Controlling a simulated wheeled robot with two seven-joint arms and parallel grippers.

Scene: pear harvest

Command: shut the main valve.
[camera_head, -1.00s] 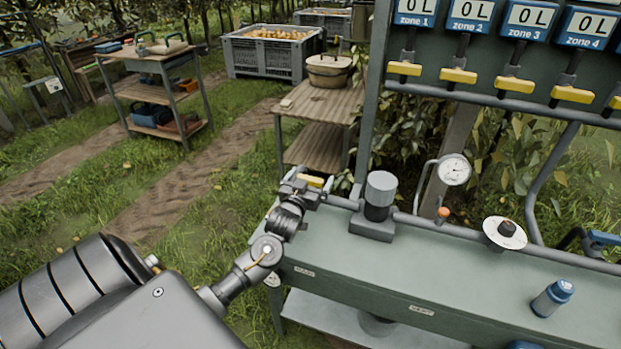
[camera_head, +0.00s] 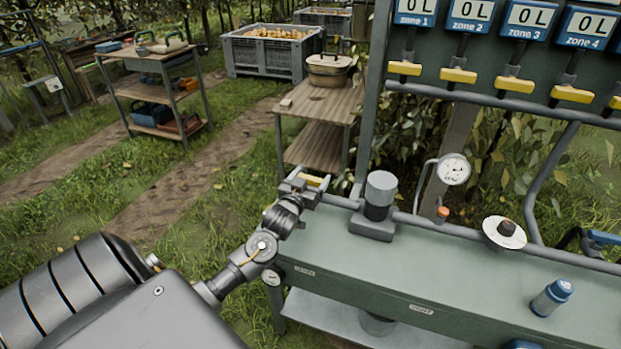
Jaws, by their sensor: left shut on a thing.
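The main valve's yellow handle (camera_head: 314,180) is at the left end of the grey pipe above the green bench. My left gripper (camera_head: 308,182) reaches it from the lower left and is shut on it. The fingers hide much of the handle, so its exact angle is hard to tell. My right gripper is not in view.
Zone valves with yellow handles (camera_head: 458,76) hang above. A wooden shelf (camera_head: 322,103) stands behind.

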